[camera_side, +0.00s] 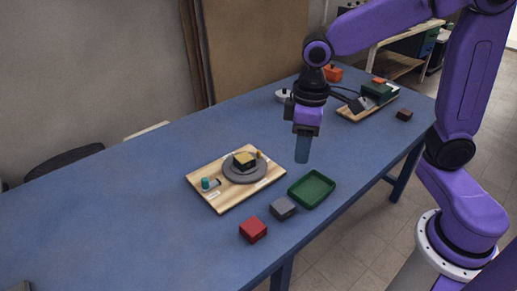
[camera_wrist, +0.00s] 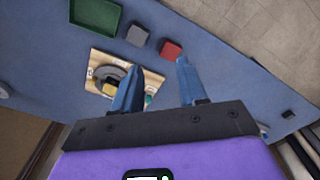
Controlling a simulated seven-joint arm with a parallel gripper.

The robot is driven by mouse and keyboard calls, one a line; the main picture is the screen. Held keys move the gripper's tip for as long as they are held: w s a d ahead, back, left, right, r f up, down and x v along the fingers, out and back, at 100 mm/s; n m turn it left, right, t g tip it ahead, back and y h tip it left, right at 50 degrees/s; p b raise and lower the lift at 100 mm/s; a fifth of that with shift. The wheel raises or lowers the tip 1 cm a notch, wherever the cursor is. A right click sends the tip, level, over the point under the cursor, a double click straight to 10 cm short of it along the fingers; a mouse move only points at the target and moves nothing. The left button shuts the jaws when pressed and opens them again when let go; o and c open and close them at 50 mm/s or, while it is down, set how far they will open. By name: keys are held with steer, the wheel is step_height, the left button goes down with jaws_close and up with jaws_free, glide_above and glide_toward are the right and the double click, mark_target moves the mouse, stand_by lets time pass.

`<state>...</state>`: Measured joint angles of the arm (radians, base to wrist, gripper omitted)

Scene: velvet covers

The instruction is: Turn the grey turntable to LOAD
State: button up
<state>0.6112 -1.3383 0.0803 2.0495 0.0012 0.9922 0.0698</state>
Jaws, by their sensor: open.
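The grey turntable (camera_side: 231,172) is a round disc on a wooden board (camera_side: 222,201), with a yellow and dark block (camera_side: 244,160) on top. A small yellow peg (camera_side: 259,154) stands at its edge. A teal knob (camera_side: 205,183) and small white labels are on the board; I cannot read the labels. My gripper (camera_side: 302,150) hangs above the table, to the right of the board and apart from it. In the wrist view my gripper (camera_wrist: 155,82) is open and empty. Its left finger partly covers the board (camera_wrist: 152,78) and turntable (camera_wrist: 104,74).
A green tray (camera_side: 311,189), a grey block (camera_side: 283,208) and a red block (camera_side: 253,230) lie near the front edge. The table's left is clear.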

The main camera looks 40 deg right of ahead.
steer(key=w+m, duration=0.3)
steer(key=w, duration=0.7)
steer(key=m, duration=0.7)
glide_above(259, 151)
step_height(259, 151, down, 8)
step_height(259, 151, down, 17)
steer(key=shift+w+f, duration=0.1)
jaws_close()
